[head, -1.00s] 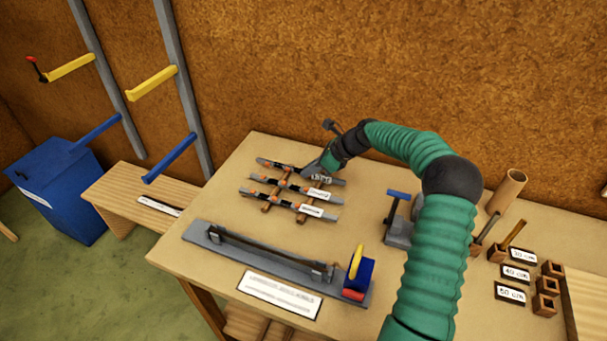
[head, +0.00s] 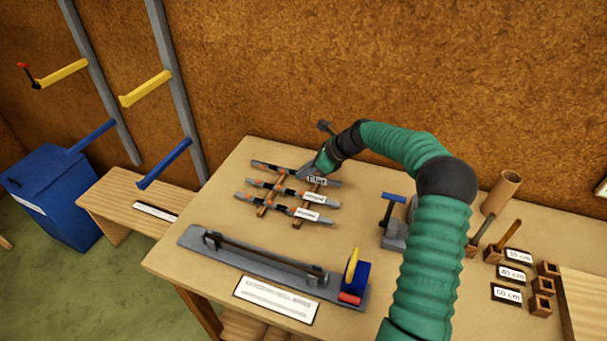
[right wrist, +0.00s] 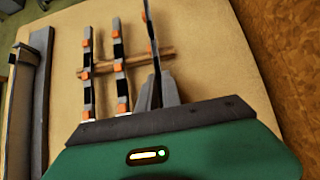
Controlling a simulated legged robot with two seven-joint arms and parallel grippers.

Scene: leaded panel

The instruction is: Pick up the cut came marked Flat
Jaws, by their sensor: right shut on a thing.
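Three grey cames with dark and orange bands lie side by side across two wooden bars (head: 264,208). The farthest came (head: 270,167) has a small white tag that seems to read Flat (head: 317,181). My right gripper (head: 318,168) is shut on this came near its right part. In the right wrist view the gripper (right wrist: 157,92) closes around the came (right wrist: 152,40), which looks narrow there. I cannot tell whether it is clear of the bars. The middle came (head: 290,192) and nearest came (head: 275,205) lie apart from the gripper, with white tags. My left gripper is out of view.
A long grey fixture (head: 255,265) with a blue and yellow end piece lies in front, beside a white sign (head: 276,299). A blue-handled tool (head: 393,215) stands to the right. Small wooden holders (head: 543,285) and number tags are farther right. The wall is close behind the table.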

